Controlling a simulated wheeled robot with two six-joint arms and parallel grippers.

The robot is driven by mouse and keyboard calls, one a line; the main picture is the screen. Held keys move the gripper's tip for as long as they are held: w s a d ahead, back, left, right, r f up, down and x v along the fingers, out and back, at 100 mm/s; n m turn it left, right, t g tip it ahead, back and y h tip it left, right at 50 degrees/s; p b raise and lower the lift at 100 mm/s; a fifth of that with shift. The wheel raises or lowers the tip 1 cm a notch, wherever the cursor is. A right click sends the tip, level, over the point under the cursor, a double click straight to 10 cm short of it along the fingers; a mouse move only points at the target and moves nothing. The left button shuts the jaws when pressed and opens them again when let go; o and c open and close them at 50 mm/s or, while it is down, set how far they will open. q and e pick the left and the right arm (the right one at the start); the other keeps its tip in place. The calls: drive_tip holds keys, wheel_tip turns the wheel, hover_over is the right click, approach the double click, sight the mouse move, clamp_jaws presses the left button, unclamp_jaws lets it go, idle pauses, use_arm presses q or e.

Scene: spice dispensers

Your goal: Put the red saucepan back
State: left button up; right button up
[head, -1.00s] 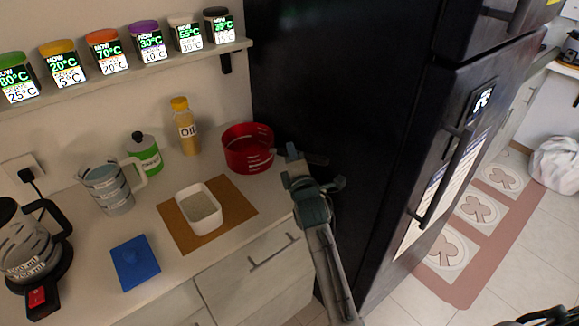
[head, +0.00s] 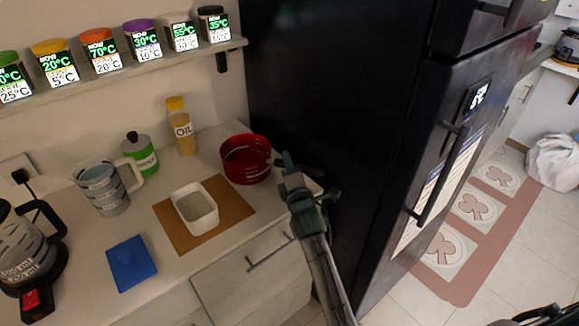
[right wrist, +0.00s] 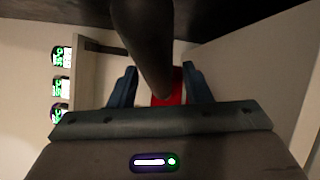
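The red saucepan (head: 243,170) is upright at the right end of the counter, beside the dark fridge. Its dark handle points right, towards my right gripper (head: 308,178). In the right wrist view the dark handle (right wrist: 145,40) runs close in front of the camera, and a small part of the red pan (right wrist: 162,101) shows beyond it. The two fingers of my right gripper (right wrist: 160,87) stand apart, one on each side of the handle's far end. I cannot tell whether either finger touches it. My left gripper is not in view.
A white dish (head: 194,212) stands on a brown mat (head: 235,205) left of the pan. A wall shelf (head: 130,75) holds spice jars. The fridge (head: 340,110) closes off the right.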

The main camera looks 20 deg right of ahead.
drive_tip(key=shift+s, duration=0.2)
drive_tip(key=s+a, duration=0.1)
drive_tip(key=s, duration=1)
drive_tip(key=shift+s+f+p, duration=0.2)
drive_tip(key=shift+s+p, duration=0.1)
drive_tip(key=shift+p, duration=0.05)
